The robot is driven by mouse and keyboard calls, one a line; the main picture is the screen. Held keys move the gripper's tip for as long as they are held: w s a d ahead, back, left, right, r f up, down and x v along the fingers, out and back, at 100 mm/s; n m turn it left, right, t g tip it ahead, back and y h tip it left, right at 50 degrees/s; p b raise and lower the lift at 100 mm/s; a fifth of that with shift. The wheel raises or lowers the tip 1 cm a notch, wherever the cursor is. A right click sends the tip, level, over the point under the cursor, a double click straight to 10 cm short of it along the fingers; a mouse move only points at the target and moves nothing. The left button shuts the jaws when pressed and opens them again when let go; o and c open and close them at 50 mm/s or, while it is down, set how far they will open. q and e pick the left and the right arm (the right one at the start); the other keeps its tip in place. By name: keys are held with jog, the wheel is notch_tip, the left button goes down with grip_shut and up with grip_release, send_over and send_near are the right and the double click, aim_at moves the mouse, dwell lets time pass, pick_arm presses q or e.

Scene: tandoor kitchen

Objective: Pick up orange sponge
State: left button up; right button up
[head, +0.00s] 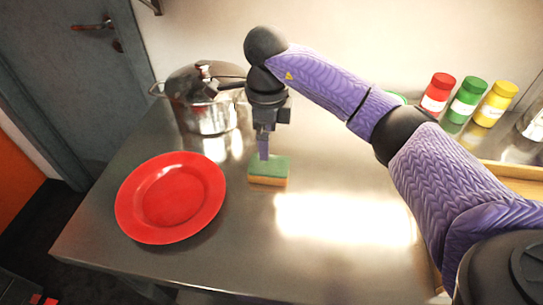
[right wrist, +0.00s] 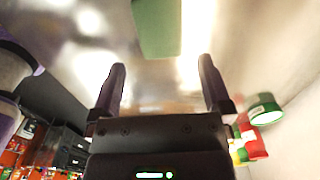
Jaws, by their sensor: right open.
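The sponge (head: 268,171) lies on the steel counter, with a green top and an orange lower layer. It is right of the red plate. My right gripper (head: 264,152) points down just above and behind the sponge's far edge in the head view; whether it touches cannot be told. In the right wrist view the two fingers (right wrist: 165,88) are apart with nothing between them, and the green face of the sponge (right wrist: 156,27) shows beyond the fingertips at the top. My left gripper is not in view.
A red plate (head: 170,197) lies left of the sponge. A metal pressure cooker (head: 207,100) stands behind, close to my right gripper. Red (head: 438,93), green (head: 467,100) and yellow (head: 495,103) jars stand at the back right. The counter right of the sponge is clear.

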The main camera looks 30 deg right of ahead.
aim_at(269, 164)
notch_tip(269, 164, down, 8)
jog(key=shift+s+d+f+b, duration=0.1)
jog(key=shift+s+b, duration=0.05)
jog(key=shift+b, duration=0.85)
jog(key=shift+f, duration=0.3)
jog(key=shift+r, duration=0.15)
jog(key=shift+c, duration=1.6)
jog(key=c, duration=0.8)
jog(key=shift+o, duration=0.2)
pick_arm(q)
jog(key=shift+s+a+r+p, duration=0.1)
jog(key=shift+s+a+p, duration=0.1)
jog(key=shift+p, duration=1.05)
pick_arm(e)
notch_tip(269, 164, up, 10)
